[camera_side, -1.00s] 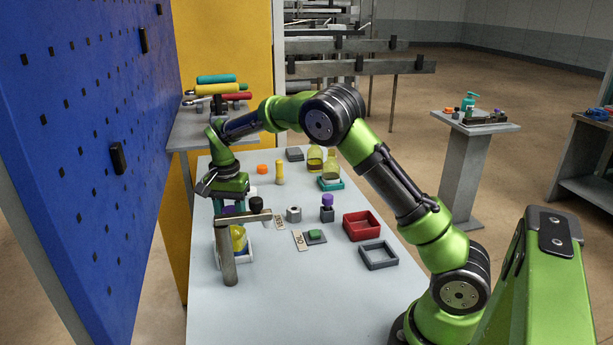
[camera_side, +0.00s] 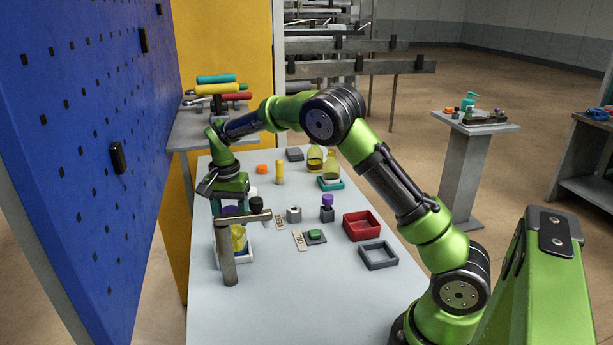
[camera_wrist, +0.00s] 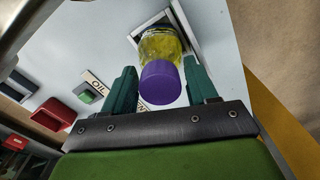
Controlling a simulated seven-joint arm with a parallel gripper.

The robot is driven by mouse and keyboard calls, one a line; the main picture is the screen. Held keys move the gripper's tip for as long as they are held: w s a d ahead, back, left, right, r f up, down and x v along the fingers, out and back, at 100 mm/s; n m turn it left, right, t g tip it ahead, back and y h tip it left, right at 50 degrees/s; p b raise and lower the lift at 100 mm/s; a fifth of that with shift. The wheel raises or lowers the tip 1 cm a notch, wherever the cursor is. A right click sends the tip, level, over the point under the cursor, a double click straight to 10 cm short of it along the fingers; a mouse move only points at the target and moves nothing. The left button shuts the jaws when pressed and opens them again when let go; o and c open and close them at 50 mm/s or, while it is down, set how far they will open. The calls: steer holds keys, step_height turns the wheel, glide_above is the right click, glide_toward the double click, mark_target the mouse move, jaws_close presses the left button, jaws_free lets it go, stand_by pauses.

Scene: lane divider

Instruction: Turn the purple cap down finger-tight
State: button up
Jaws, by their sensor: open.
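The purple cap (camera_wrist: 160,83) sits on top of a clear jar of yellow contents (camera_wrist: 163,42) in the wrist view. The jar (camera_side: 239,238) stands upright in a white-rimmed tray (camera_side: 248,256) at the near left in the side view. My gripper (camera_wrist: 160,68) is open, with one teal finger on each side of the cap and a visible gap at both sides. In the side view my gripper (camera_side: 230,203) is over the jar, and the cap is largely hidden there. I cannot tell how tightly the cap sits.
A grey post with a crossbar (camera_side: 228,258) stands in front of the jar. A black-topped object (camera_side: 256,204), a grey nut-like part (camera_side: 294,214) and a purple-topped dark block (camera_side: 327,213) stand to the right. A red bin (camera_side: 362,226) is farther right. The front table is clear.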

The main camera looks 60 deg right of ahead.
steer(key=shift+n, duration=0.8)
steer(key=shift+n, duration=0.9)
steer(key=shift+n, duration=0.8)
steer(key=shift+n, duration=0.9)
